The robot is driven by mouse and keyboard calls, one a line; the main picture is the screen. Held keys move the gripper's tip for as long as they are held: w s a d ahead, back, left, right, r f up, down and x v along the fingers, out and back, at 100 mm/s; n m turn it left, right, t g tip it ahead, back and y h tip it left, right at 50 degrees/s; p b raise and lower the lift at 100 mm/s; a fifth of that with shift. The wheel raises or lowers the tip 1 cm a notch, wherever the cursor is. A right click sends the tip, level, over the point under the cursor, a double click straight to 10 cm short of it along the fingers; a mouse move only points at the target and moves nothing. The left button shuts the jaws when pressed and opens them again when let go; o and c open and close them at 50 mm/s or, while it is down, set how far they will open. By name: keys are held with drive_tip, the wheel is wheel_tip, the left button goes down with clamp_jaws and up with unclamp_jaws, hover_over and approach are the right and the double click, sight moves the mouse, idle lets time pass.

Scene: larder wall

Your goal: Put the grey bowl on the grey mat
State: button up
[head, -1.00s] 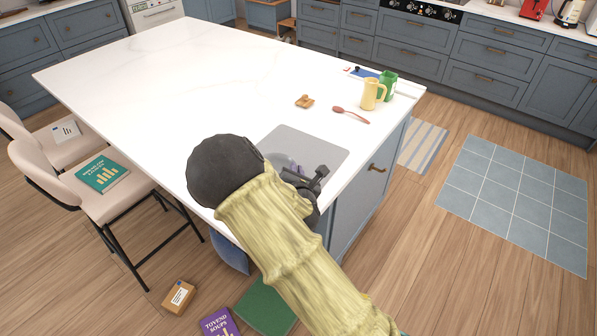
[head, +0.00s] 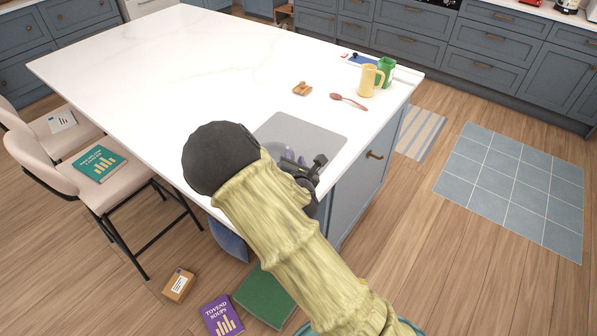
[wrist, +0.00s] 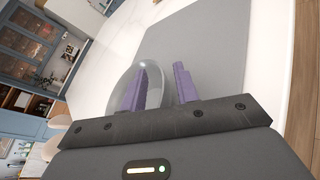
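The grey mat (head: 318,128) lies flat on the white island top near its right front corner. It shows as a broad grey sheet in the wrist view (wrist: 205,45). The grey bowl (wrist: 123,78) is at my fingers, over the mat's near part; it seems to rest on it, but contact is hidden. In the head view the bowl (head: 270,150) is mostly hidden behind my arm. My gripper (wrist: 165,85) has purple fingers standing apart, one inside the bowl and one outside, with the rim between them and a visible gap.
A brown wooden item (head: 302,89), a red spoon (head: 349,101), a yellow mug (head: 370,80) and a green mug (head: 386,72) stand or lie beyond the mat. The island's left side is clear. Chairs stand at left; a box (head: 179,286) and books lie on the floor.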

drive_tip(key=b+v, duration=0.1)
drive_tip(key=v, duration=0.7)
drive_tip(key=shift+s, duration=0.25)
drive_tip(key=shift+s+r+p, duration=0.15)
drive_tip(key=shift+r+p, duration=0.2)
drive_tip(key=shift+p, duration=0.3)
drive_tip(key=shift+a+p, duration=0.1)
drive_tip(key=shift+p, duration=0.75)
drive_tip(key=shift+s+r+p, duration=0.1)
drive_tip(key=shift+p, duration=0.35)
drive_tip(key=p, duration=0.2)
drive_tip(key=shift+s+r+p, duration=0.1)
drive_tip(key=shift+s+p, duration=0.25)
drive_tip(key=s+p, duration=0.1)
drive_tip(key=p, duration=0.3)
drive_tip(key=shift+s+p, duration=0.3)
drive_tip(key=shift+d, duration=0.25)
